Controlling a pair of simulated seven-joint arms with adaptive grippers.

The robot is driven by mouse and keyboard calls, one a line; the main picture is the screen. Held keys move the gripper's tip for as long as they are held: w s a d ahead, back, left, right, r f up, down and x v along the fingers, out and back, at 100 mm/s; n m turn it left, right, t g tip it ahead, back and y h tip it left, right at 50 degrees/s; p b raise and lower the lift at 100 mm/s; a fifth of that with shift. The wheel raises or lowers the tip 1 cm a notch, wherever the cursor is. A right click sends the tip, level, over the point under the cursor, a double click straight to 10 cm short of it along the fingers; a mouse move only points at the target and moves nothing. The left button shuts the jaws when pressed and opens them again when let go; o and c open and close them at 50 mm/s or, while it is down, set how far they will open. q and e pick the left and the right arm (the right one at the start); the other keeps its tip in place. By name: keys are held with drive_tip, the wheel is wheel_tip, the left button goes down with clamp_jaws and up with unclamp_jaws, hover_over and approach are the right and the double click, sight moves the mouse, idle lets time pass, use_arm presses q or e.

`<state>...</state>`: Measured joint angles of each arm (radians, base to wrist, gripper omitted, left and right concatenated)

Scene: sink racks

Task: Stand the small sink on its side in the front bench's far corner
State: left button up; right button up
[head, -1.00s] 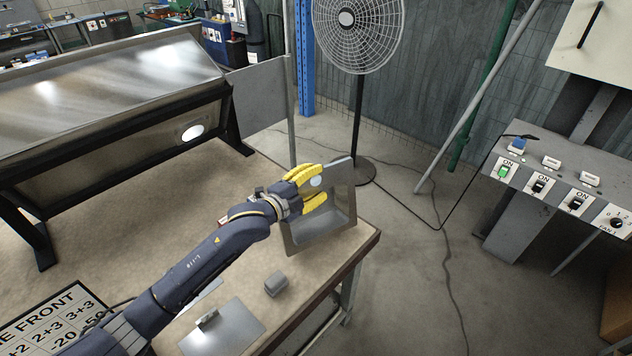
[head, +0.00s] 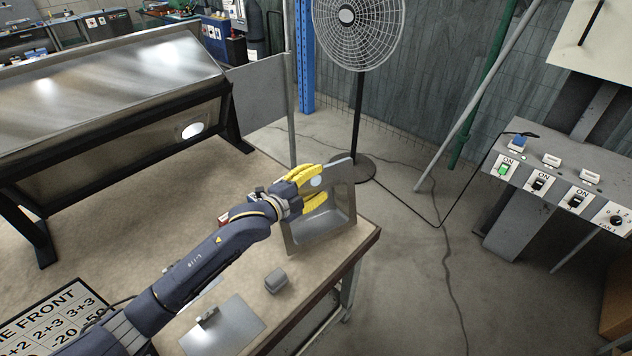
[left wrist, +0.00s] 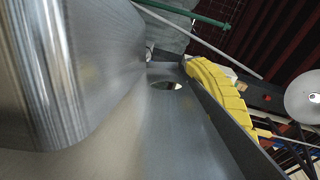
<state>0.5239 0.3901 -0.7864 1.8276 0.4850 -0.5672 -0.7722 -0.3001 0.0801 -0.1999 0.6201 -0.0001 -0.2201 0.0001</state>
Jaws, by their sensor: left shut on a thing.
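The small sink (head: 327,220) is a grey metal basin standing on its side at the far right corner of the front bench (head: 255,262). Its lower edge appears to rest on the bench top, close to the bench's right edge. My left gripper (head: 318,187) has yellow fingers and is shut on the sink's upper left part. In the left wrist view the sink's metal wall and drain hole (left wrist: 166,85) fill much of the picture, with one yellow finger (left wrist: 222,95) against the sink. The other finger does not show there. My right gripper is not in view.
A grey block (head: 276,281) and a flat metal plate (head: 222,328) lie near the bench's front. A large tilted metal panel on a black frame (head: 120,90) stands at the left. A fan (head: 359,110) stands beyond the corner. A switch panel (head: 560,180) is at the right.

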use_arm(q)
drive_tip(key=shift+r, duration=0.15)
drive_tip(key=o, duration=1.7)
drive_tip(key=shift+c, duration=0.2)
drive_tip(key=shift+f, duration=0.2)
drive_tip(key=v, duration=1.2)
drive_tip(key=shift+r, duration=0.15)
drive_tip(key=shift+d, duration=0.1)
